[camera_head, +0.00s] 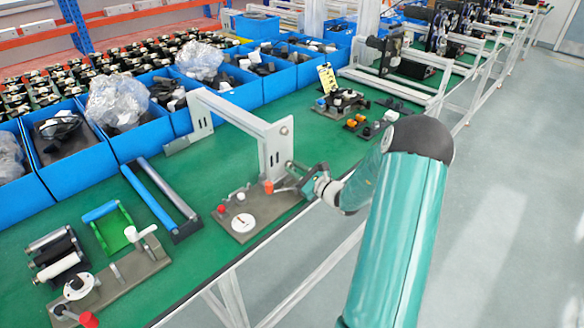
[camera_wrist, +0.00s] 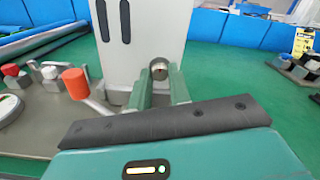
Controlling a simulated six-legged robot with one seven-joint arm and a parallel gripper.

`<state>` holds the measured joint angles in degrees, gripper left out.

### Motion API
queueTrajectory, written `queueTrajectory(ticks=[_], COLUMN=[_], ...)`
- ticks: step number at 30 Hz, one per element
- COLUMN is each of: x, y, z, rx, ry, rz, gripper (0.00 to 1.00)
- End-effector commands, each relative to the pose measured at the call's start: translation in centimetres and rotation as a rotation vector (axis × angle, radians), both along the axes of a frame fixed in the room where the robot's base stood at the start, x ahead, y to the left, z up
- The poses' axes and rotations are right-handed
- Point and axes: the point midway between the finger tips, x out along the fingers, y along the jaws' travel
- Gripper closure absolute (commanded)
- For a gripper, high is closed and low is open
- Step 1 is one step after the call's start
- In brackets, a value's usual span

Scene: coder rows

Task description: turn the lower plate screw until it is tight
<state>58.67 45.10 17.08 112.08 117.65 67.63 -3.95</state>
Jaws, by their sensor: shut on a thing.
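The white upright plate (camera_head: 272,150) of the bracket stands on a brown-grey base (camera_head: 222,228). In the wrist view the plate (camera_wrist: 150,35) fills the top middle, with two dark slots at its left. The lower plate screw (camera_wrist: 159,67) shows as a round metal head low on the plate. My gripper (camera_wrist: 160,80) has its two green fingers on either side of this head, shut on it. In the head view my gripper (camera_head: 291,174) is at the foot of the plate and hides the lower screw. Another screw head (camera_head: 284,130) shows higher on the plate.
An orange-capped lever (camera_wrist: 76,82) stands close to the left of my fingers. Red and white knobs and a round white dial (camera_head: 243,222) sit on the base. Blue bins (camera_head: 100,150) line the back.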

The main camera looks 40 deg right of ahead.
Motion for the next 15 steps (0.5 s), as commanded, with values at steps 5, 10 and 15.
queueTrajectory(ticks=[5, 10, 15], x=[0.02, 0.09, 0.1], y=[-0.01, 0.05, 0.01], z=[0.03, 0.04, 0.06], rx=[0.225, 0.442, 0.65], ry=[0.04, 0.08, 0.117], rz=[0.001, 0.002, 0.002], gripper=[1.0, 1.0, 1.0])
